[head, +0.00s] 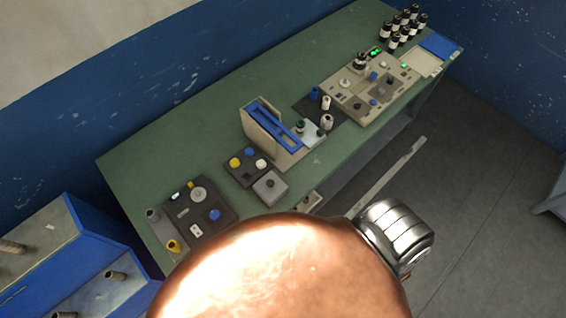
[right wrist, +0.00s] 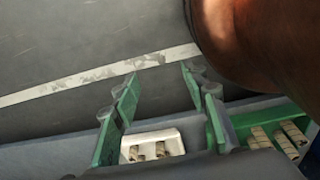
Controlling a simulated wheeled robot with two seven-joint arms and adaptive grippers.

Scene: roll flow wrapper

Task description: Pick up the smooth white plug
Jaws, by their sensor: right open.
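A small white round-topped plug (head: 261,164) sits in a dark square holder (head: 236,171) near the middle of the green table, beside a yellow plug (head: 234,162) and a blue one. It looks smooth, but it is too small to be sure. My right gripper (right wrist: 160,82) shows only in the right wrist view, its green fingers spread and nothing between their tips. It is over the grey floor and a table edge, apart from the white plug, which I cannot make out in that view. My left gripper is not in view.
Behind the holder stands a beige stand with a blue top (head: 275,120). A grey block (head: 270,187) and dark tray (head: 190,222) are nearby. In the right wrist view, a white tray (right wrist: 133,153) holds ribbed pieces. My copper-coloured arm covers the table's near side.

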